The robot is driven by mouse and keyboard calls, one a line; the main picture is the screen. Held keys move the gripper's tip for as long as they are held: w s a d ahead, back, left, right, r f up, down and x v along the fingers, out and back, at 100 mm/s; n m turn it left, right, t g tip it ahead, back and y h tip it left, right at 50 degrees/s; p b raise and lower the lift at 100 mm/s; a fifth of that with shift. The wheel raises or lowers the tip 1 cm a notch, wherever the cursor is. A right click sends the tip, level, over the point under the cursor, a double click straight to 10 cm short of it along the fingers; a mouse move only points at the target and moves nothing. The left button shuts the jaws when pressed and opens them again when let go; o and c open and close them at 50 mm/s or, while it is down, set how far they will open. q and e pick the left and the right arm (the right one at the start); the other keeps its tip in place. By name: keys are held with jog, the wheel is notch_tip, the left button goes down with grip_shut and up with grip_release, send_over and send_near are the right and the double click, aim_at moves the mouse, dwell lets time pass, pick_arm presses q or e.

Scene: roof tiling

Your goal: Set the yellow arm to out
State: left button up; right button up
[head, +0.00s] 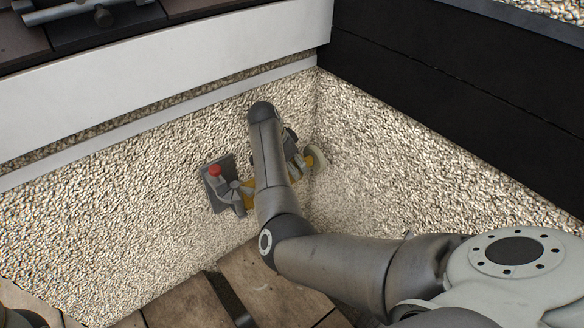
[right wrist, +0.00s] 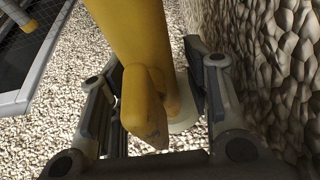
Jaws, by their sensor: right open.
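The yellow arm (head: 249,186) is on the pebbled wall, mostly hidden behind my right arm in the head view. Left of it are a grey bracket (head: 218,190) and a red knob (head: 215,170). A pale disc (head: 317,159) shows at its right end. In the right wrist view the yellow arm (right wrist: 128,30) and a yellow block on it lie between the two fingers of my right gripper (right wrist: 146,78). The fingers are open, with a visible gap on the right side. Whether the left finger touches is unclear. My left gripper is not in view.
The pebbled wall (head: 375,165) runs close beside the right finger in the right wrist view and forms an inside corner. Brown boards (head: 265,285) lie below. A white band (head: 170,75) and dark cladding (head: 450,85) run above.

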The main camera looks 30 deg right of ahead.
jog(key=shift+c, duration=0.2)
grip_shut()
dwell(0.3)
